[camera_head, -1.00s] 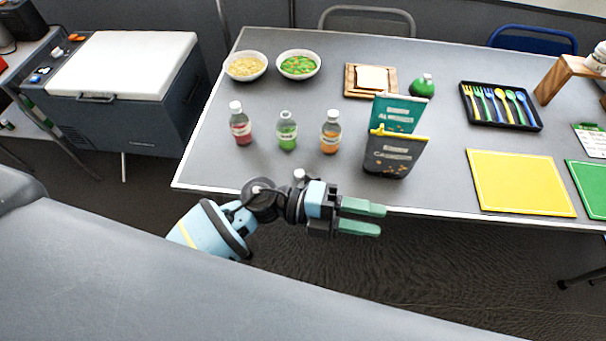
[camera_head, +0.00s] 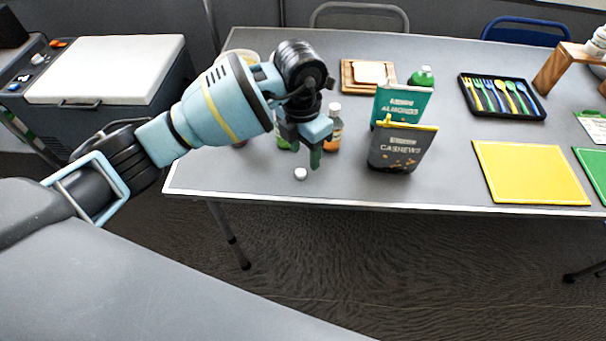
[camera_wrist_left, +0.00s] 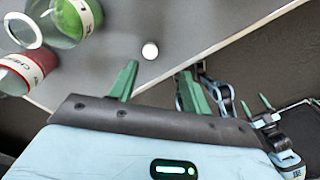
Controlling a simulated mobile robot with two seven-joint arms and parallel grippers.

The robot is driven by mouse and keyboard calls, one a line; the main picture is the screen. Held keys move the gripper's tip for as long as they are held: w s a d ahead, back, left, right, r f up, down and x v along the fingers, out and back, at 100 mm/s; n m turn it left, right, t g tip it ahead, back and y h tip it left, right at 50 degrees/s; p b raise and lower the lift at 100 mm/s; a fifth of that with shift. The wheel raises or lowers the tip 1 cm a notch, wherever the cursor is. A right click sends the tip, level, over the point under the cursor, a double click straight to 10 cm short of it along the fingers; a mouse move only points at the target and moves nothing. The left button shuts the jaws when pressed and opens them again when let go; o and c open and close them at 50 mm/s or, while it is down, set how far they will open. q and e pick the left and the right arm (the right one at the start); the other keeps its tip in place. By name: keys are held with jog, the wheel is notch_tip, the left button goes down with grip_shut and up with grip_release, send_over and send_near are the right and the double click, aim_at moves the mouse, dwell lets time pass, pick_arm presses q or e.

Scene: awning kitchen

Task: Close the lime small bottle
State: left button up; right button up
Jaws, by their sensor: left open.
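The lime small bottle (camera_head: 282,144) stands on the grey table, mostly hidden behind my left gripper in the head view. In the left wrist view the lime bottle (camera_wrist_left: 72,18) shows its open, uncapped mouth. A small white cap (camera_head: 300,174) lies on the table near the front edge; it also shows in the left wrist view (camera_wrist_left: 150,51), ahead of the fingers. My left gripper (camera_head: 315,158) points down above the table, just behind the cap, open and empty. My right gripper (camera_wrist_left: 254,104) shows small in the left wrist view, with its green fingertips apart.
An orange bottle (camera_head: 335,128) stands right of the lime one; a red bottle (camera_wrist_left: 28,68) stands on its other side. Cashew (camera_head: 399,148) and almond (camera_head: 402,104) packages stand farther right. A yellow mat (camera_head: 530,172) lies beyond.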

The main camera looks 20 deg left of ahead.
aim_at(300, 172)
pick_arm(q)
jog(key=shift+w+a+r+y, duration=0.3)
jog(key=shift+w+a, duration=0.1)
jog(key=shift+a, duration=0.1)
jog(key=shift+f, duration=0.1)
jog(key=shift+f, duration=1.2)
jog(key=shift+s+f, duration=0.15)
jog(key=shift+f, duration=2.45)
grip_shut()
